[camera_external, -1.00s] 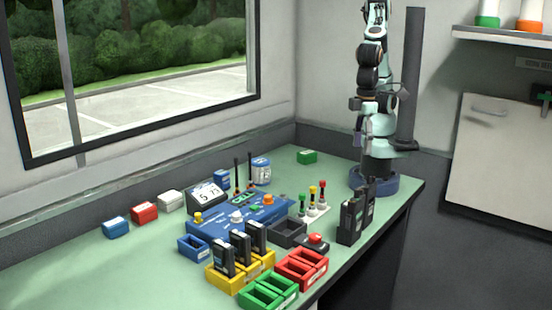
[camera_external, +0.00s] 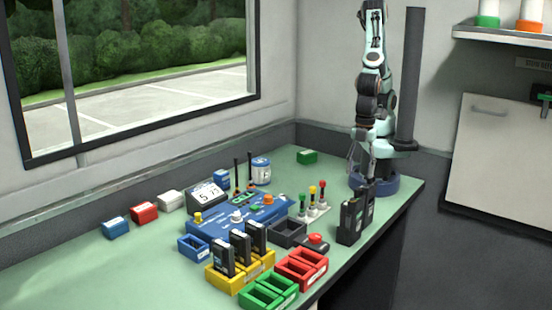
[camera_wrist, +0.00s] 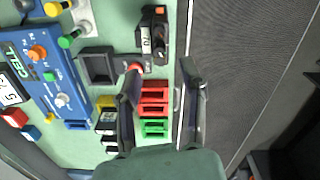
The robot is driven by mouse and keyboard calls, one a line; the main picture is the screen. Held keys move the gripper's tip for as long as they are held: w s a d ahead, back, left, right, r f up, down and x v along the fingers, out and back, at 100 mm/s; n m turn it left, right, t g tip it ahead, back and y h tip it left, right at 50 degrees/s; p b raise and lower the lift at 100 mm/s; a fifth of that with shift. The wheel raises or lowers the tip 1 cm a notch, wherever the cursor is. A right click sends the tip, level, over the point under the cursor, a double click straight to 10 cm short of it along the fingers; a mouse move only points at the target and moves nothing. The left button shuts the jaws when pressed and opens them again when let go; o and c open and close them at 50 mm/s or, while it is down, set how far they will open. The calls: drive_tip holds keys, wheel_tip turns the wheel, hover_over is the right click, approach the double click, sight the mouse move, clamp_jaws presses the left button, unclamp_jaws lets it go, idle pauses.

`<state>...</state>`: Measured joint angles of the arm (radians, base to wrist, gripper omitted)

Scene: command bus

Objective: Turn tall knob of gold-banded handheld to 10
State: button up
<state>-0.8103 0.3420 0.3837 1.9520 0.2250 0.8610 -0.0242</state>
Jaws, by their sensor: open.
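Black handhelds (camera_external: 350,220) stand upright in a dark holder at the bench's front right edge, near my base. A black handheld (camera_wrist: 159,36) with a white label shows at the top of the wrist view. Several more black handhelds (camera_external: 240,247) stand in the yellow trays. I cannot tell for certain which one has gold bands, and the tall knob and its setting are too small to read. My gripper (camera_external: 367,178) is open and empty, just above or behind the handhelds near my base. Its two spread fingers show in the wrist view (camera_wrist: 161,82).
A blue radio console (camera_external: 220,228) sits mid-bench. Red trays (camera_external: 301,283), green trays (camera_external: 268,305), a black tray (camera_external: 287,233) and a red button (camera_external: 315,238) lie in front of and beside it. Three coloured levers (camera_external: 313,202) stand near the handhelds.

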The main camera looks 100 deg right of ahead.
sight(355, 189)
wheel_tip(355, 189, down, 5)
drive_tip(key=shift+f, duration=0.15)
clamp_jaws()
